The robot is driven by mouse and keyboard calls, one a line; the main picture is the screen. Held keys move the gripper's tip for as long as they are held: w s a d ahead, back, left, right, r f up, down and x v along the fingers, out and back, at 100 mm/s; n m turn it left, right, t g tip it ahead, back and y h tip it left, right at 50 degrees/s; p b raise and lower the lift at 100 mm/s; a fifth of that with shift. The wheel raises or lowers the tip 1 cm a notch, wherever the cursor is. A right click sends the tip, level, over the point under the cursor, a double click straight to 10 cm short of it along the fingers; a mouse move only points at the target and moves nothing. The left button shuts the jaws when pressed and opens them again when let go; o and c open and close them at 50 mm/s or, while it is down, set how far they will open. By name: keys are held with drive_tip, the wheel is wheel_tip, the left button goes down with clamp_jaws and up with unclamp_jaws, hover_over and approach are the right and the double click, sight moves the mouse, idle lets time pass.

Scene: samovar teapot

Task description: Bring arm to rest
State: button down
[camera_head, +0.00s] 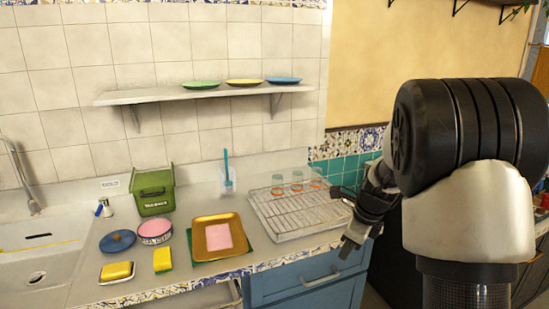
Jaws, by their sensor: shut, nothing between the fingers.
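My gripper (347,240) hangs at the end of my black and white arm, right of centre. It is over or in front of the right front corner of the drying rack, and I cannot tell how far above it. Its fingers point down and to the left. They are shut and hold nothing that I can see. Part of the arm between the gripper and the large near link is hidden by that link.
The metal drying rack (300,222) holds several glasses (297,181). An orange tray (203,250) with a pink cloth (218,236), a green bin (154,192), sponges (162,260) and a sink (40,268) are further left. A shelf (150,95) with plates hangs above.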

drive_tip(key=s+a+r+n+t, duration=0.1)
drive_tip(key=s+a+r+n, duration=0.2)
drive_tip(key=s+r+n, duration=0.35)
drive_tip(key=s+a+r+n, duration=0.3)
drive_tip(key=s+r+n, duration=0.3)
drive_tip(key=s, duration=0.1)
drive_tip(key=s+r+n+t+h, duration=0.1)
drive_tip(key=s+r+n+t, duration=0.1)
drive_tip(key=s+n, duration=1.2)
wheel_tip(320, 180, up, 16)
drive_tip(key=m+p, duration=0.1)
drive_tip(key=p, duration=1.4)
drive_tip(key=shift+s+a+g+p, duration=0.25)
drive_tip(key=shift+s+g+p, duration=0.05)
drive_tip(key=shift+s, duration=0.15)
drive_tip(key=shift+f+m, duration=0.1)
drive_tip(key=shift+m, duration=0.15)
